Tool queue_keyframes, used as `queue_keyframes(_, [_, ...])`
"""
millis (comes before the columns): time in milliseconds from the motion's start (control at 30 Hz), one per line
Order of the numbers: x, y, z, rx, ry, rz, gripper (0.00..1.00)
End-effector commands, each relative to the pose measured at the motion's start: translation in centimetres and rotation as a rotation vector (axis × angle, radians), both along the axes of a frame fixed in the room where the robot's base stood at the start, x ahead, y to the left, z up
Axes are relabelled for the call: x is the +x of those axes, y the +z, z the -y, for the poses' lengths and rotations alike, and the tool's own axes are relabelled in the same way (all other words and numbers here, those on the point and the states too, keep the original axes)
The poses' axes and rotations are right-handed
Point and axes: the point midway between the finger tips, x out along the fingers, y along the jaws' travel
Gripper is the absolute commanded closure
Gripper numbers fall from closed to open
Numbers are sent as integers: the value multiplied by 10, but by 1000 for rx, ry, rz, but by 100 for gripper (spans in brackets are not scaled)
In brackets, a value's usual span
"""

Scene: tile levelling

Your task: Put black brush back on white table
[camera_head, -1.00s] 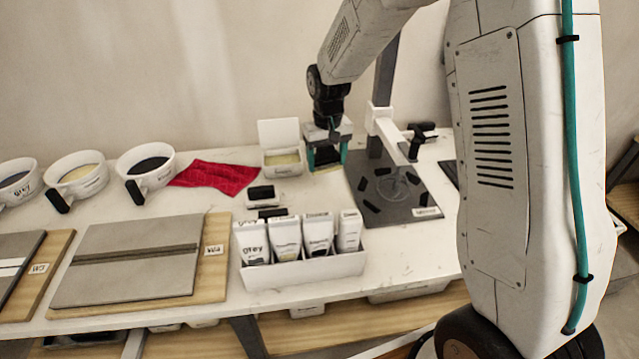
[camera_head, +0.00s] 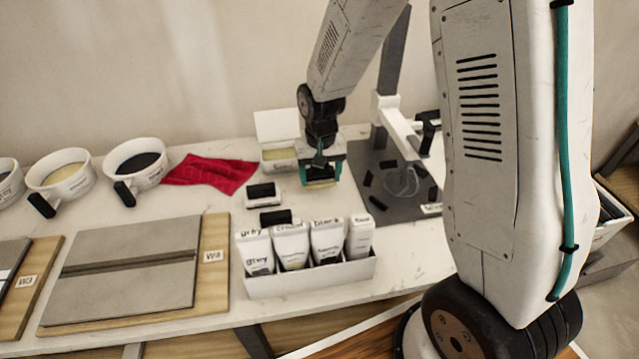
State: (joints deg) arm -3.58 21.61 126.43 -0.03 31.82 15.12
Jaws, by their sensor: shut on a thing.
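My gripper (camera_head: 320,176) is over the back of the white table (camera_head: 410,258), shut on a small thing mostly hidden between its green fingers. A yellowish lower edge shows below the fingertips. It appears to be the black brush (camera_head: 320,184), but its black part is hard to make out. I cannot tell if it touches the table. A black-topped white block (camera_head: 263,194) lies to the left of my gripper, with a small black piece (camera_head: 275,217) in front of it.
An open white box (camera_head: 279,158) stands left of my gripper, a dark mat with black pieces (camera_head: 400,208) to its right. A tray of labelled tubes (camera_head: 310,275) is in front. A red cloth (camera_head: 210,173), bowls (camera_head: 138,165) and tiled boards (camera_head: 130,270) are further left.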

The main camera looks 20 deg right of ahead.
Motion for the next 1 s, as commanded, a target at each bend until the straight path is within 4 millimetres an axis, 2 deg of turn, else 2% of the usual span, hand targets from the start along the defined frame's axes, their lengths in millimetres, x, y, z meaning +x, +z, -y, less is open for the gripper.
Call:
queue_keyframes(200, [-1, -30, -2, 0, 3, -4, 67])
queue_keyframes(567, [0, -35, -3, 0, 5, -2, 67])
queue_keyframes(600, [0, -35, -3, 0, 5, -1, 26])
queue_keyframes(667, [0, -35, -3, 0, 5, -1, 10])
queue_keyframes(1000, [0, -31, -3, 0, 5, 0, 10])
